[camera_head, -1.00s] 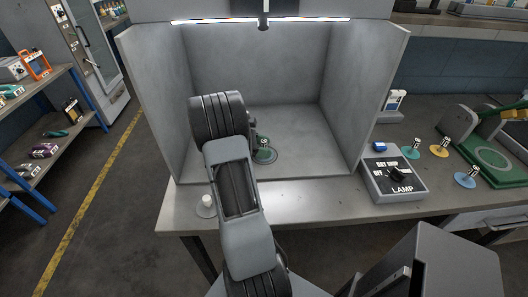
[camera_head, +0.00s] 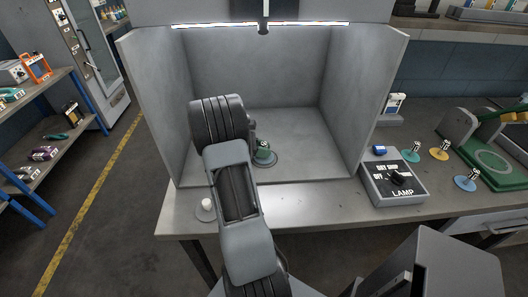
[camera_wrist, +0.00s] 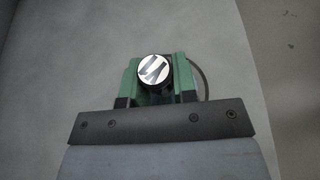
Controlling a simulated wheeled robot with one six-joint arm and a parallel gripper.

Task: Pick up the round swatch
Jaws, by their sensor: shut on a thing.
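A thin curved dark edge shows beside the right jaw. Most of the swatch's disc is hidden behind the jaws. In the head view a grey round base lies on the booth floor just below the green piece. I cannot tell how large the gap is.
The booth's side walls (camera_head: 367,100) stand left and right of my arm. A white knob on a disc (camera_head: 206,205) is at the bench's front left. The lamp switch box (camera_head: 394,182) and teal, yellow and blue swatches (camera_head: 465,183) are to the right.

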